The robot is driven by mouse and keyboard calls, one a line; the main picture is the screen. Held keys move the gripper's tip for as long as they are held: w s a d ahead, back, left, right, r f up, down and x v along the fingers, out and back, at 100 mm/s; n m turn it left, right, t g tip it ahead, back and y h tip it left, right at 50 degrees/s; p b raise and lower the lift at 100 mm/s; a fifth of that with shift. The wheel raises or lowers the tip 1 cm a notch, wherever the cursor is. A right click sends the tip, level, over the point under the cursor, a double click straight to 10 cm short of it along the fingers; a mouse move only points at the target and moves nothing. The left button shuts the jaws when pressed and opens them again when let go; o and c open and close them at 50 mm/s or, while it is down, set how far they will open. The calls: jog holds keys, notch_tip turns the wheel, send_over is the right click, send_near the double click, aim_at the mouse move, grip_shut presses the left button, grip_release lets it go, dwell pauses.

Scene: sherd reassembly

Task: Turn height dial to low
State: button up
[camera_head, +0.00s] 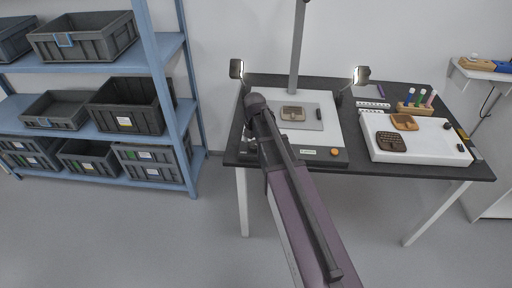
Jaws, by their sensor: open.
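No dial marking is readable, so I cannot tell which control is the height dial. A white-topped stand (332,140) with a dark front edge carries an orange knob (335,152) at its front right. A white box (420,157) to the right has two black knobs, an upper one (447,126) and a lower one (460,148). My arm covers part of the stand's left side, and whatever lies under the gripper is hidden.
Two more sherds, tan (404,122) and dark brown (391,142), lie on the white box. A blue shelf with grey crates stands left.

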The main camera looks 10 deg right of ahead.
jog(key=shift+f, duration=0.1)
jog(key=shift+c, duration=0.2)
jog(key=c, duration=1.1)
jog(key=shift+d, duration=0.2)
jog(key=shift+a, duration=0.1)
jog(key=shift+s+m, duration=0.1)
jog(key=shift+m, duration=0.2)
